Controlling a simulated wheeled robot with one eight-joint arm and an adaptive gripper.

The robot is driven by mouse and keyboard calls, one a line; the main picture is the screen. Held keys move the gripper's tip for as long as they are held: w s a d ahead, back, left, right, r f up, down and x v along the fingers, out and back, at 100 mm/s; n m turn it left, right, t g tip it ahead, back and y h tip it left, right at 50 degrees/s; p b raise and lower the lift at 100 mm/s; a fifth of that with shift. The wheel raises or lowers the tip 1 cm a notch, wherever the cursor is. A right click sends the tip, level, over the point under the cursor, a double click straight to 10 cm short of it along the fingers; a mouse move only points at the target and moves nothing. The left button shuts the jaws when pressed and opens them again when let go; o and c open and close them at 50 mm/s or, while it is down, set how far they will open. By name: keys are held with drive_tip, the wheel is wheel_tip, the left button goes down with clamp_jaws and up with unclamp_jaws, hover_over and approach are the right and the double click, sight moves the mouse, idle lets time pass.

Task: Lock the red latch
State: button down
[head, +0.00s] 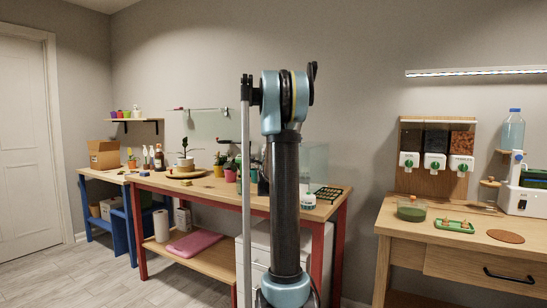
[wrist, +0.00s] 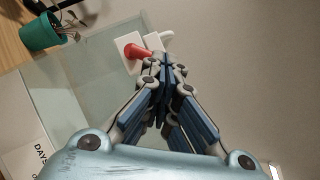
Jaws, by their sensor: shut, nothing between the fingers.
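The red latch (wrist: 136,51) shows in the wrist view as a small red knob or lever on a white plate, near the top middle. A white curved piece is beside the plate. My gripper (wrist: 163,64) is shut and empty, with its fingertips close to the right end of the red latch. I cannot tell whether they touch it. Part of the latch's right end is near or behind the fingertips. In the head view my arm stands in the middle, and I cannot make out the latch or my gripper there.
A clear panel (wrist: 85,88) spans the left of the wrist view, with a teal plant pot (wrist: 40,32) at the upper left. In the head view a red-legged wooden bench (head: 155,183) holds plants behind my arm. A wooden table (head: 450,238) with dispensers is at right.

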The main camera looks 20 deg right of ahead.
drive_tip(key=shift+w+a+r+n+g+y, duration=0.2)
drive_tip(key=shift+r+n+y, duration=0.15)
drive_tip(key=shift+n, duration=0.2)
drive_tip(key=shift+w+a+r+n+g+y, duration=0.1)
drive_tip(key=shift+r+n+g+y, duration=0.2)
drive_tip(key=shift+n, duration=0.3)
drive_tip(key=shift+w+a+r+n+g+y, duration=0.1)
drive_tip(key=shift+r+n+y, duration=0.15)
drive_tip(key=shift+r+n, duration=0.25)
drive_tip(key=v, duration=1.3)
drive_tip(key=shift+s+r, duration=0.15)
drive_tip(key=shift+s, duration=0.3)
drive_tip(key=shift+a, duration=0.15)
